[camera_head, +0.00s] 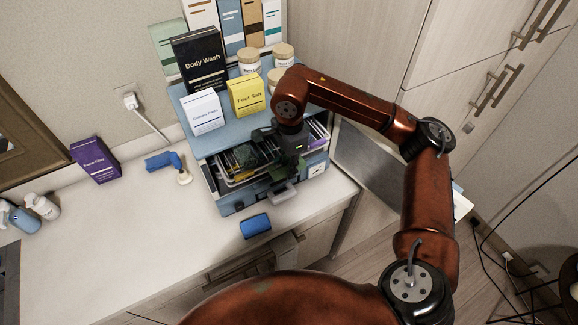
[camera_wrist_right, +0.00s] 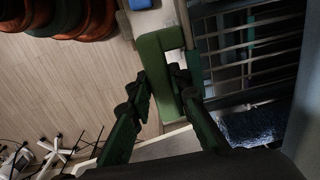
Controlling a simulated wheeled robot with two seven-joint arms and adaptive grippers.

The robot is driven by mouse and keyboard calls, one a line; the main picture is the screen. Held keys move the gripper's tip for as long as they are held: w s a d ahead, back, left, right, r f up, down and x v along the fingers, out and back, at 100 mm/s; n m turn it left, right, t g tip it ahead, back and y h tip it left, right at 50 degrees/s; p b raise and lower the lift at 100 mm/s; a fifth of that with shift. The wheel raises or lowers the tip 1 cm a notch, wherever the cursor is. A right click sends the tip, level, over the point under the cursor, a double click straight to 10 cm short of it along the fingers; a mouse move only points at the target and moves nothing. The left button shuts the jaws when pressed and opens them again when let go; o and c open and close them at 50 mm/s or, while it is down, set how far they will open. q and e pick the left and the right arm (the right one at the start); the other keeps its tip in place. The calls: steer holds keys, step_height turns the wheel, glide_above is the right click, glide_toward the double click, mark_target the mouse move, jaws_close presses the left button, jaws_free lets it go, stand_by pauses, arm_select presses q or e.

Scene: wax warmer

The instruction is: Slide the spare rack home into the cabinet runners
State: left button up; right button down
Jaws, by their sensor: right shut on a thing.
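The small blue cabinet (camera_head: 240,205) stands on the counter with its front open. A wire rack (camera_head: 232,177) shows in the opening, with dark and coloured items around it. In the right wrist view my right gripper (camera_wrist_right: 163,88) is shut on a green loop-shaped handle (camera_wrist_right: 150,55), beside wire bars (camera_wrist_right: 245,45). What this handle joins, and how the rack meets the runners, is hidden. My left gripper is not in view.
Boxes and jars, including a yellow box (camera_head: 246,96), crowd the cabinet top. A blue roll (camera_head: 255,225) lies on the counter in front. The counter's left middle is clear.

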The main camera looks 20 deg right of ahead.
steer(key=shift+w, duration=0.1)
steer(key=shift+w+a, duration=0.2)
steer(key=shift+w, duration=1.85)
steer(key=shift+r, duration=0.1)
steer(key=c, duration=1.7)
jaws_free()
steer(key=shift+s, duration=0.15)
steer(key=shift+c, duration=0.9)
